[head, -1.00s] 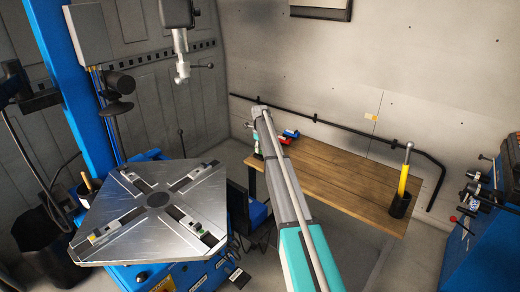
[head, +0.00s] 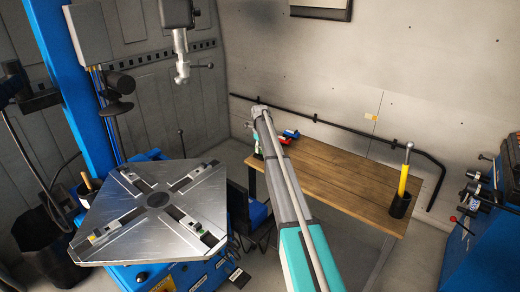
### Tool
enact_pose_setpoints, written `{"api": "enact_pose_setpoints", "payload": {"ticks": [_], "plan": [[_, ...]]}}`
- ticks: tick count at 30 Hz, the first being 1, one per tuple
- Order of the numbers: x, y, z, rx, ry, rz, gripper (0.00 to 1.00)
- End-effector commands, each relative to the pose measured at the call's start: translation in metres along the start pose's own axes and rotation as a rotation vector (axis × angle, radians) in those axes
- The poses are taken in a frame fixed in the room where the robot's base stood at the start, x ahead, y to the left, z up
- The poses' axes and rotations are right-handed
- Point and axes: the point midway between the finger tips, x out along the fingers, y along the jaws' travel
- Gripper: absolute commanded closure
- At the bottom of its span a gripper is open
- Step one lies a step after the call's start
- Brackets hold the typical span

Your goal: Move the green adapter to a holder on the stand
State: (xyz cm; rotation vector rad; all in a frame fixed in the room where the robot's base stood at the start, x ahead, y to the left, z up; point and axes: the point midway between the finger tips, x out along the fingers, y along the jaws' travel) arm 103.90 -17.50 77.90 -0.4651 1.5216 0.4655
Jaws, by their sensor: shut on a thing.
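My arm (head: 296,222) reaches from the bottom up to a joint near the left end of the wooden table. My gripper is not visible; the arm hides that area. A small green and white piece (head: 258,147) shows just left of the arm at the table's edge; I cannot tell whether it is part of my arm or a separate thing. I cannot tell whether either is the green adapter. I cannot make out the stand's holders.
The wooden table (head: 345,182) is mostly clear. A small red and blue object (head: 290,134) lies at its back left. A yellow tool (head: 403,180) stands in a black cup (head: 400,207) at its right end. A blue machine (head: 478,225) stands at the right. A blue column (head: 72,85) rises at the left.

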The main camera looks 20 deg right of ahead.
Motion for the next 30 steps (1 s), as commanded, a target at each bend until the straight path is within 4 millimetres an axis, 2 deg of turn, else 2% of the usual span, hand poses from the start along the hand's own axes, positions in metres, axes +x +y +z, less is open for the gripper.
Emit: {"api": "enact_pose_setpoints", "payload": {"ticks": [30], "plan": [[0.012, 0.0, 0.0, 0.0, 0.0, 0.0, 1.0]]}}
